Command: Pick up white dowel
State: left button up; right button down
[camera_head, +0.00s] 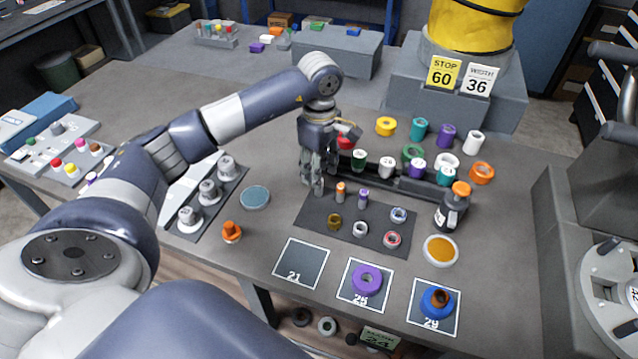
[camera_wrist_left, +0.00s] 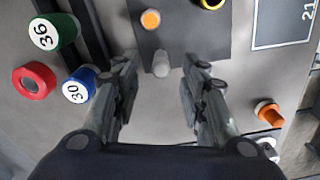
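The white dowel (camera_wrist_left: 161,62) is a small light grey-white peg at the edge of the dark mat (camera_wrist_left: 185,40). In the left wrist view it shows centred between the fingertips of my left gripper (camera_wrist_left: 162,78). In the head view the gripper (camera_head: 312,182) hangs pointing down at the mat's far left corner, its fingers mostly hiding the dowel. The gripper is open, with a clear gap on both sides of the dowel, and no contact shows. An orange dowel (camera_head: 340,190) and a purple dowel (camera_head: 363,197) stand to the right. My right gripper is out of view.
Several coloured rings and spools, such as a green spool (camera_head: 358,160), stand behind the mat. Numbered squares, one (camera_head: 302,262) empty, lie in front. An orange knob (camera_head: 231,231) stands left.

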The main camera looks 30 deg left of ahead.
pick_arm(q)
jog(key=shift+f+p, duration=0.65)
jog(key=shift+f, duration=1.35)
jog(key=shift+c, duration=0.6)
grip_shut()
